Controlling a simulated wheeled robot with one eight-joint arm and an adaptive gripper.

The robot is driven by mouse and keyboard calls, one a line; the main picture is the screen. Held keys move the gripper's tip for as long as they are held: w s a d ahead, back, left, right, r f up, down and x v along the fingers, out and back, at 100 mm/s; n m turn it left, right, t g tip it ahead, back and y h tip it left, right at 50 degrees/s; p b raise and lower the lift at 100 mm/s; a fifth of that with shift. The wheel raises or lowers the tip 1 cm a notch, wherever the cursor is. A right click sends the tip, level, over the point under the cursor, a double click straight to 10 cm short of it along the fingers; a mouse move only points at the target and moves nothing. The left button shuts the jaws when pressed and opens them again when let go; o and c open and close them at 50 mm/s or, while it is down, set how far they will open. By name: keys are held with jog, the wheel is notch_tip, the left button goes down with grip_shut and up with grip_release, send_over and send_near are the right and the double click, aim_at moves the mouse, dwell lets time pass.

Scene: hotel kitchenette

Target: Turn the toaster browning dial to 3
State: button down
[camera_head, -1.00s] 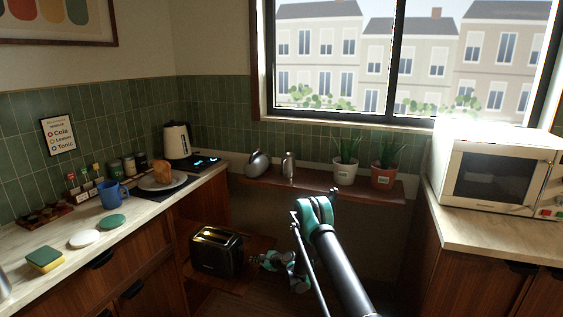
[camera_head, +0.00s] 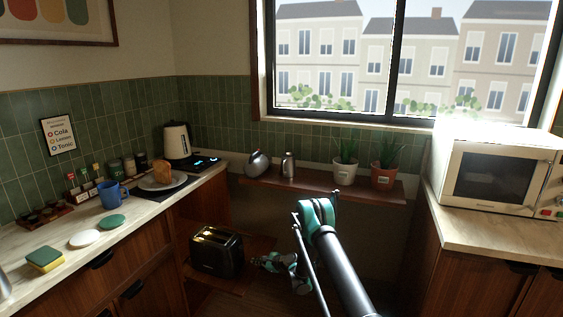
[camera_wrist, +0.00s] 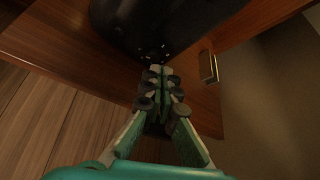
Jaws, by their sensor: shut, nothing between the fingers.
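The black toaster (camera_head: 214,254) stands on a low wooden shelf to the left of my arm in the head view. Its dark body also fills the top of the wrist view (camera_wrist: 150,22). Several small pale marks show on the toaster's face just beyond my fingertips. The dial itself is hidden or too dark to make out, so its setting cannot be read. My gripper (camera_wrist: 156,72) is shut and empty, with its fingertips close to the marked face. I cannot tell whether they touch it. In the head view my gripper (camera_head: 256,261) is just right of the toaster.
The wooden shelf (camera_wrist: 70,52) lies under the toaster, with a small brass-coloured fitting (camera_wrist: 208,67) at its right. The left counter (camera_head: 148,207) holds a mug, plate and kettle. A window ledge (camera_head: 315,184) with potted plants is above. Floor right of the shelf looks clear.

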aim_at(242, 257)
jog(key=shift+w+a, duration=0.3)
jog(key=shift+a, duration=0.5)
jog(key=shift+w+a, duration=0.3)
jog(key=shift+a, duration=0.5)
jog(key=shift+w+a, duration=0.3)
jog(key=shift+a, duration=0.5)
jog(key=shift+r, duration=0.1)
jog(key=shift+s+r, duration=0.1)
jog(key=shift+r, duration=0.15)
jog(key=shift+s+d, duration=0.35)
jog(key=shift+d, duration=0.6)
jog(key=shift+s+d, duration=0.35)
jog(key=shift+d, duration=0.55)
jog(key=shift+s+d, duration=0.35)
jog(key=shift+d, duration=0.6)
jog(key=shift+w+d, duration=0.1)
